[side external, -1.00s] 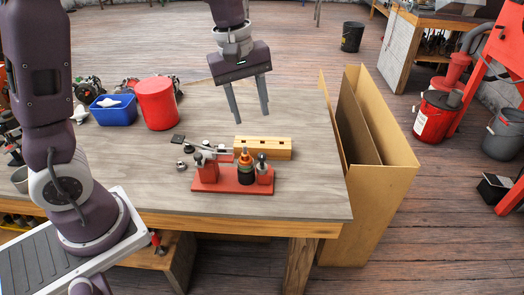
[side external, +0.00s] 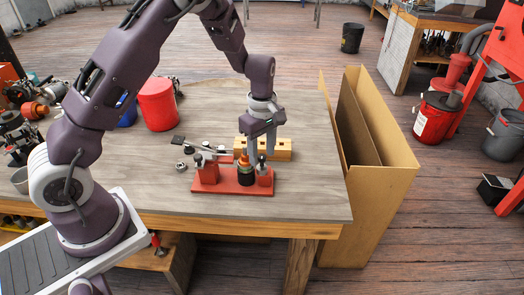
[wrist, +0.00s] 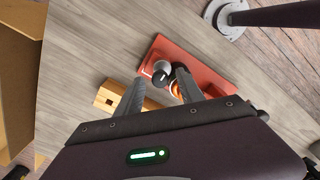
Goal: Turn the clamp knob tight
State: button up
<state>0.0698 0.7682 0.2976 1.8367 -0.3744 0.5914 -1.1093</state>
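The red clamp fixture (side external: 225,183) stands on the bench with a red block at each end. A dark cylindrical part with an orange top (side external: 245,172) stands in it near the right block. A dark knob (side external: 262,163) tops the right block. My gripper (side external: 261,152) is pointing down just above and behind that right end. In the wrist view, my fingers (wrist: 160,82) are apart, with a round dark and grey knob (wrist: 160,76) showing between their tips. The fixture (wrist: 222,78) lies beyond. I cannot tell whether a finger touches the knob.
A wooden block with holes (side external: 283,148) lies right behind the fixture, close to my fingers. A red canister (side external: 157,103) stands at the back left. Small loose metal parts (side external: 181,165) lie left of the fixture. The bench's front right is clear.

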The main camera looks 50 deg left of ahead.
grip_shut()
jog(key=shift+m, duration=0.4)
jog(key=m, duration=0.8)
jog(key=shift+m, duration=0.3)
jog(key=m, duration=0.4)
jog(key=shift+m, duration=2.2)
